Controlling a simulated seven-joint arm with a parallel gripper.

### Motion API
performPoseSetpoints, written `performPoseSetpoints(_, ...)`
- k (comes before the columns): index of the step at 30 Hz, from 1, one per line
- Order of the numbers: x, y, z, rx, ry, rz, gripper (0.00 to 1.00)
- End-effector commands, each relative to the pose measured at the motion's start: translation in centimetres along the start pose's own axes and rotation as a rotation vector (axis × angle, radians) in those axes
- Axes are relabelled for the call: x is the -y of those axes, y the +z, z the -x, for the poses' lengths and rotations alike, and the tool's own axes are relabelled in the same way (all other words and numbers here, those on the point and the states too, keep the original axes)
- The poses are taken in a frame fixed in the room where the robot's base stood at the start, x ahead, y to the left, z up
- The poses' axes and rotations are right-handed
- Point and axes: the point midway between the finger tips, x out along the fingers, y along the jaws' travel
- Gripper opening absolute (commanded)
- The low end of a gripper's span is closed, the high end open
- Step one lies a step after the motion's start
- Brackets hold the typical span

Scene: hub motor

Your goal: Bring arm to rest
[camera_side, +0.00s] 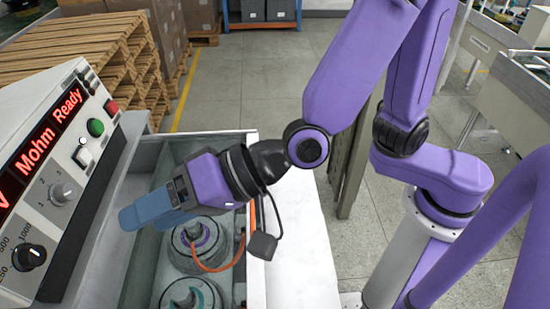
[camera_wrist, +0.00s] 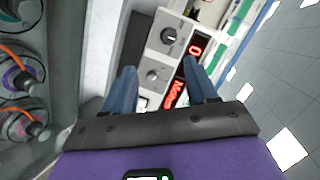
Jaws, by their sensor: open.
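My purple arm reaches in from the right in the side view. My gripper (camera_side: 135,214) has blue fingers and hangs above the grey open bin, pointing left toward the tester panel. In the wrist view my gripper (camera_wrist: 160,88) shows two blue fingers spread apart with nothing between them, so it is open and empty. Below it in the side view are round hub motors, one with a purple centre (camera_side: 199,240) and one with a teal centre (camera_side: 191,298). Orange cables run from motors in the wrist view (camera_wrist: 22,70).
The tester panel (camera_side: 60,165) with knobs, buttons and red lit text stands at the left, close to my fingers. The bin's white rim (camera_side: 253,185) lies under my wrist. Wooden pallets (camera_side: 75,55) stand behind. A white surface (camera_side: 298,250) right of the bin is clear.

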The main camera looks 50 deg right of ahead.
Motion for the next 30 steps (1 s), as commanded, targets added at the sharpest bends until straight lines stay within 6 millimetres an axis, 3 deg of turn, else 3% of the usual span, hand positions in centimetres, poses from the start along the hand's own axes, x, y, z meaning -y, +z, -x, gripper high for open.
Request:
performPoseSetpoints(5, -3.5, 0.3, 3.6, 0.199, 0.079, 0.191, 0.58)
performPoseSetpoints(11, -8.7, 1.0, 9.7, 0.449, 0.183, 0.459, 0.58)
performPoseSetpoints(21, -18.5, 0.3, 23.1, 0.854, 0.405, 0.892, 0.58)
performPoseSetpoints(27, -22.1, -0.6, 29.2, 1.020, 0.519, 1.037, 0.58)
performPoseSetpoints(30, -22.8, -0.9, 30.7, 1.062, 0.549, 1.068, 0.58)
